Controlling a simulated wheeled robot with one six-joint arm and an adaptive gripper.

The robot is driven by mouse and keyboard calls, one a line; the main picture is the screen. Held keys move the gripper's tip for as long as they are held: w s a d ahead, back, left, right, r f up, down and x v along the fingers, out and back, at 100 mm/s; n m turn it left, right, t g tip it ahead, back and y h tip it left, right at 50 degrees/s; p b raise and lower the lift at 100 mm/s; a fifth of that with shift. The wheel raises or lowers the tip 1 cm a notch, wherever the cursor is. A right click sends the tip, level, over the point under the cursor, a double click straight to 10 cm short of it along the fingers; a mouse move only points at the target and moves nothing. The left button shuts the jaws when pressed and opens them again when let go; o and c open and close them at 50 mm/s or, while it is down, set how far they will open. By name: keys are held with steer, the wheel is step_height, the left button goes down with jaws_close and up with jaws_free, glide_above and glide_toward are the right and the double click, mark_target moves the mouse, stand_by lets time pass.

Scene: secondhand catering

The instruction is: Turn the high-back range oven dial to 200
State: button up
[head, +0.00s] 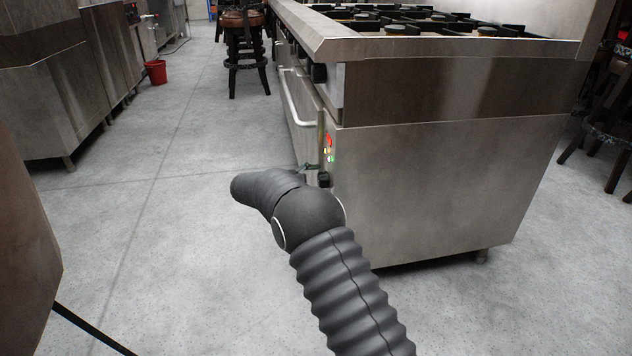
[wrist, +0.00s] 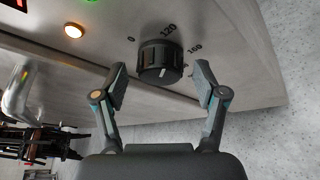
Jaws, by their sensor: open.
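The range (head: 440,180) stands to the right in the head view, with a black dial (head: 323,180) low on its front corner. In the wrist view the dial (wrist: 158,58) is a round black knob with a short white mark on its lower part. The printed numbers 0, 120 and 160 show around its upper edge; 200 is not visible. My gripper (wrist: 158,78) is open, with one finger on each side of the dial and gaps between. In the head view the gripper is mostly hidden behind my arm.
Red, orange and green lights (head: 329,147) sit above the dial, and an oven door handle (head: 298,98) is beside them. Stools (head: 243,45) and a red bucket (head: 155,72) stand farther back.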

steer(key=c, duration=1.1)
steer(key=shift+c, duration=0.2)
steer(key=shift+f+b, duration=0.15)
steer(key=shift+b, duration=0.35)
steer(key=shift+w+a+f+m+g+h+b, duration=0.2)
steer(key=shift+m+h+b, duration=1.1)
steer(key=shift+m, duration=3.05)
steer(key=shift+w+d+f+m+g+h+b, duration=0.15)
steer(key=shift+f+m+g+h+b, duration=0.2)
steer(key=shift+m+h, duration=2.9)
steer(key=shift+a+f+m+g+h+b, duration=0.15)
steer(key=shift+f+m+h+b, duration=0.55)
steer(key=shift+m, duration=4.8)
steer(key=shift+d+r+m, duration=0.1)
steer(key=shift+r+m, duration=0.2)
steer(key=shift+m, duration=0.1)
